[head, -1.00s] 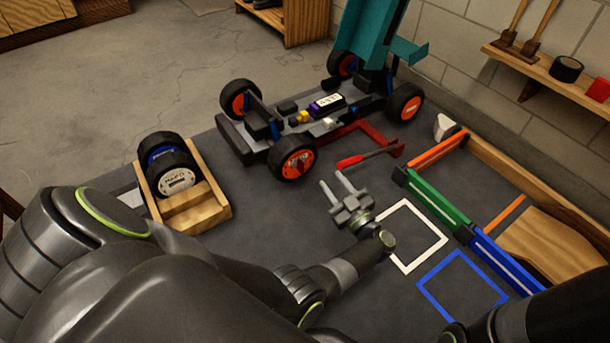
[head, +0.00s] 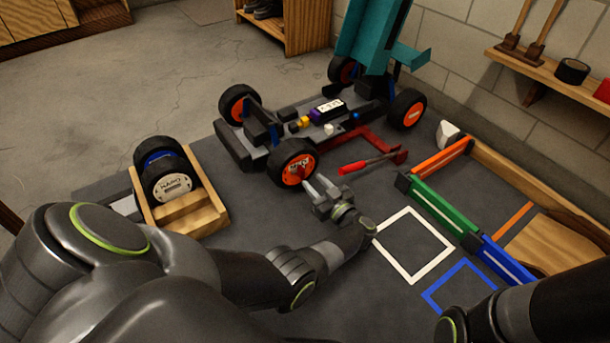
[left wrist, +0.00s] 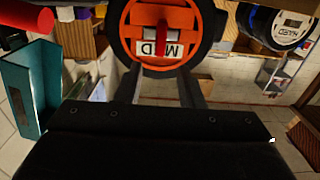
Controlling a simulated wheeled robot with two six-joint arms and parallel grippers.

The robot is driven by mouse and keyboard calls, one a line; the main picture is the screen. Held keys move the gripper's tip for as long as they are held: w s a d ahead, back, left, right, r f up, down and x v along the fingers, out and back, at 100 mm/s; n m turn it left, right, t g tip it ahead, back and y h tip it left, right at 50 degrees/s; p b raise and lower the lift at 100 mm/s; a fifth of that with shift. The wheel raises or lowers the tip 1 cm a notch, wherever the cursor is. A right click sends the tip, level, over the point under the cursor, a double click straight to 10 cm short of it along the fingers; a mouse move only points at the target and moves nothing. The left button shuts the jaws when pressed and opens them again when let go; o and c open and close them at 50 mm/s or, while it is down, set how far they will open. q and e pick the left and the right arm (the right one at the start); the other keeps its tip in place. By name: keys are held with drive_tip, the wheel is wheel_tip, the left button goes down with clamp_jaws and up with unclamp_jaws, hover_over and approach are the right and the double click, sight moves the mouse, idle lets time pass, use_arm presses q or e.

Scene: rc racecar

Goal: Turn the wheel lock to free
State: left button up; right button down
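The RC car (head: 325,115) stands on the dark work surface with its teal body shell (head: 372,40) raised. Its near front wheel (head: 291,163) has an orange hub; in the left wrist view this wheel (left wrist: 125,20) fills the top centre. A red wheel lock (left wrist: 161,38) stands upright at the hub's middle, above a white label. My left gripper (head: 316,183) is open and empty, its fingers pointing at this wheel from just in front and below. In the left wrist view the fingers (left wrist: 160,90) are spread apart below the lock. My right gripper is out of view.
A wooden holder (head: 205,213) with spare wheels (head: 165,170) stands at the left. A red-handled tool (head: 365,163) lies right of the wheel. White (head: 414,245) and blue (head: 458,280) outlined squares and coloured rails (head: 440,207) are at the right.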

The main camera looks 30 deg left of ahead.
sight(303, 171)
use_arm(q)
drive_tip(key=b+x, duration=0.1)
drive_tip(key=x, duration=0.3)
drive_tip(key=shift+w+a+f, duration=0.1)
drive_tip(key=shift+w+a, duration=0.05)
drive_tip(key=shift+a, duration=0.1)
drive_tip(key=shift+w+a+b, duration=0.25)
drive_tip(key=shift+a+b, duration=0.15)
drive_tip(key=shift+a, duration=0.2)
drive_tip(key=shift+c, duration=0.4)
clamp_jaws()
